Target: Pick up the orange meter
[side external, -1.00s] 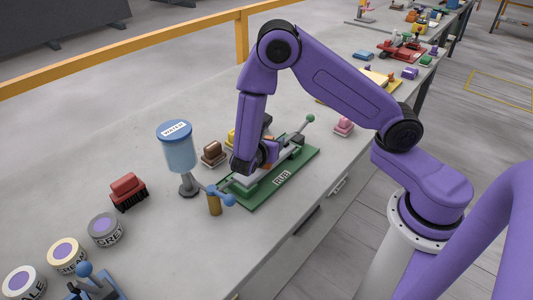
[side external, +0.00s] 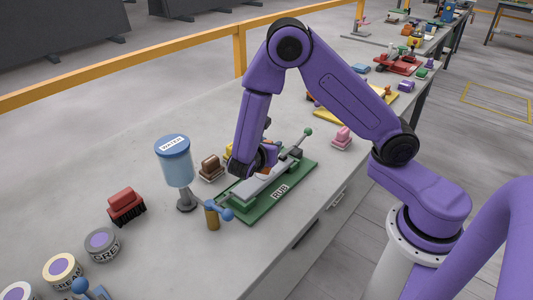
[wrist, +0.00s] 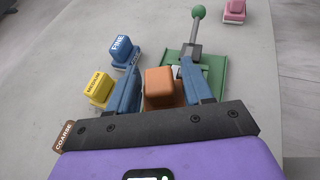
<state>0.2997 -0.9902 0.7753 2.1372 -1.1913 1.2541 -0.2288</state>
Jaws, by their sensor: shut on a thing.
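The orange meter shows in the wrist view as an orange block (wrist: 166,86) with rounded edges. It sits between the two blue fingers of my gripper (wrist: 160,70), which is shut on it.
A yellow block (wrist: 97,88) and a blue FINE block (wrist: 123,50) stand left of my fingers. The green-knobbed lever (wrist: 197,30) rises close to the right finger. The water container (side external: 175,165) and red brush (side external: 126,204) stand to the left on the slab.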

